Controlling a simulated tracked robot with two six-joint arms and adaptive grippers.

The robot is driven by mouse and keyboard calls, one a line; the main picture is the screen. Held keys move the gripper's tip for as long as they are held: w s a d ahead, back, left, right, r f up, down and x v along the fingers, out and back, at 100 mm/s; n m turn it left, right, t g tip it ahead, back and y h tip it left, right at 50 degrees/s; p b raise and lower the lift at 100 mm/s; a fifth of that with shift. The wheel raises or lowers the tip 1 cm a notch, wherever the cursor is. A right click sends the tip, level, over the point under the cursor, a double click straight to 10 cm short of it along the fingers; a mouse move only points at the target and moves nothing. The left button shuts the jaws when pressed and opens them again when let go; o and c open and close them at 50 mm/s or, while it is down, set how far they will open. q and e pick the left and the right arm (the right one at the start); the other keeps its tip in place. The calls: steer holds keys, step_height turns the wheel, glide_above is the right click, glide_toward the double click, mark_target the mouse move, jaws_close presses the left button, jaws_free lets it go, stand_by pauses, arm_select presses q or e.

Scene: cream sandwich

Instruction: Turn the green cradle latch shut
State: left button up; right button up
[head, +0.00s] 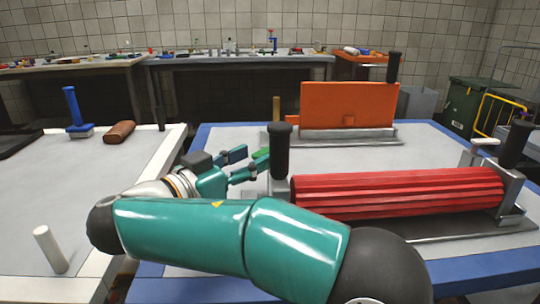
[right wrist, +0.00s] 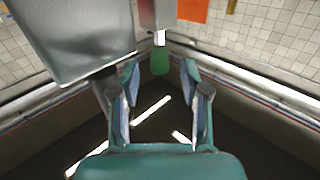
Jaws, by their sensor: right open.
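The green latch (head: 261,153) is a small green tab beside the left end of the cradle (head: 279,186), partly hidden by my right gripper. In the right wrist view the green latch (right wrist: 160,61) hangs below a grey metal stem, between and slightly beyond the fingertips. My right gripper (head: 251,163) is open, its teal fingers pointing at the latch; in the right wrist view the open fingers (right wrist: 159,70) stand on either side with visible gaps. A red ribbed roller (head: 400,193) lies in the cradle. My left gripper is not in view.
A black upright handle (head: 281,148) stands close right of my gripper. An orange panel (head: 348,107) stands behind. A grey metal block (right wrist: 75,38) is close at upper left in the right wrist view.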

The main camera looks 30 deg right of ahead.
steer(key=x, duration=0.5)
steer(key=shift+w+d+b, duration=0.1)
steer(key=shift+d+b, duration=0.25)
jaws_close()
